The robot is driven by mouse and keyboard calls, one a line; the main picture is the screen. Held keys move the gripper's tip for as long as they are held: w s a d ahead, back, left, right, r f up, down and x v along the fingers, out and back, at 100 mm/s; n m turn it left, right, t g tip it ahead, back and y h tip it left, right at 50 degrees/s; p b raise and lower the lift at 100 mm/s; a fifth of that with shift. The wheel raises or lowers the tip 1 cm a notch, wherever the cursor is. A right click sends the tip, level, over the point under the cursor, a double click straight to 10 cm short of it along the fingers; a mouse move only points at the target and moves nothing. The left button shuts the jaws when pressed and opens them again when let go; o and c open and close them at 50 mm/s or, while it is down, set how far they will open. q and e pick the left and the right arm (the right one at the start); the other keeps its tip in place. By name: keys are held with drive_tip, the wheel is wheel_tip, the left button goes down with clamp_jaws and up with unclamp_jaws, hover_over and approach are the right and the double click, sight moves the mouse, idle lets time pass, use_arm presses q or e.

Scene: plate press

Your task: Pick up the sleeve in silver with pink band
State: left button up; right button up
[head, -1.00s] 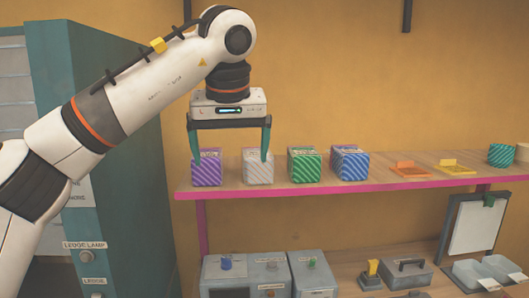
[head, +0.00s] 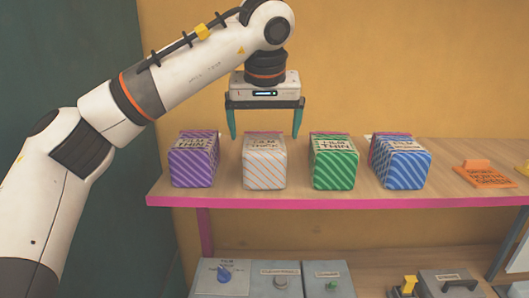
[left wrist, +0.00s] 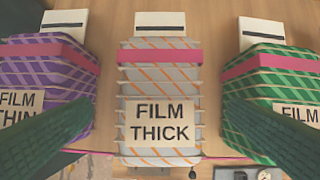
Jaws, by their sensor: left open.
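The silver sleeve with orange stripes (head: 264,168) stands upright on the shelf, between a purple and a green one. In the left wrist view the silver sleeve (left wrist: 160,85) shows a pink band and a "FILM THICK" label, centred between the fingers. My left gripper (head: 265,136) is open and empty above the sleeve, with one finger toward each side. In the left wrist view its fingers overlap the purple and green sleeves; whether they touch them I cannot tell. My right gripper is not in view.
The purple sleeve (head: 194,162) is to the left, the green sleeve (head: 334,165) and blue sleeve (head: 401,163) to the right, with narrow gaps. An orange tray (head: 485,177) lies further right. The shelf has a pink front edge (head: 340,202). Grey boxes with knobs (head: 275,284) stand below.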

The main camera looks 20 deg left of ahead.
sight(264, 140)
use_arm(q)
drive_tip(key=shift+x, duration=0.95)
drive_tip(key=shift+w+a+f+p, duration=0.1)
drive_tip(key=shift+w+f+p, duration=0.15)
drive_tip(key=shift+w+p, duration=0.15)
drive_tip(key=p+x, duration=0.2)
drive_tip(key=x, duration=0.1)
drive_tip(key=shift+f, duration=0.2)
drive_tip(key=shift+w+a+f, duration=0.15)
drive_tip(key=shift+w+f, duration=0.05)
drive_tip(key=shift+f, duration=0.3)
drive_tip(key=shift+f, duration=0.3)
drive_tip(key=c, duration=1.2)
